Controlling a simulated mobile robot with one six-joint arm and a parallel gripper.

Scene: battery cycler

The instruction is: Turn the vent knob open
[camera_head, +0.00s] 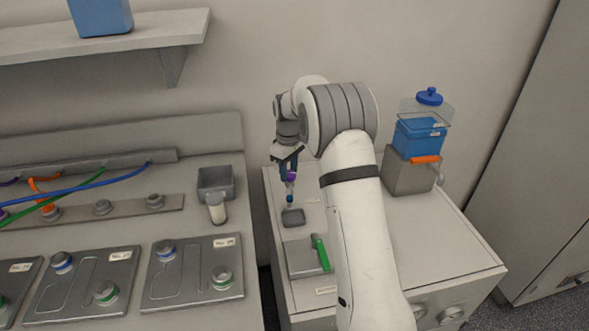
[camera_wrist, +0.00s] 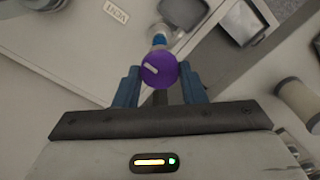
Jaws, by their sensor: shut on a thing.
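A purple round knob (camera_wrist: 159,70) with a short white pointer mark sits between the two blue fingers of my gripper (camera_wrist: 161,88) in the wrist view. The pointer lies slanted. In the head view my gripper (camera_head: 289,168) points down over the left part of the grey cabinet, shut on the purple knob (camera_head: 291,177). A blue collar and a pale stem show below the knob, above a small dark grey block (camera_head: 293,217). I cannot tell whether the stem joins that block. The contact sides of the knob are partly hidden by the fingers.
A plate with a green handle (camera_head: 321,253) lies in front on the cabinet top (camera_head: 430,240). A blue box (camera_head: 418,138) on a grey canister stands at the back right. The left bench holds a grey cup (camera_head: 216,183), a white cylinder (camera_head: 217,208) and flat cells.

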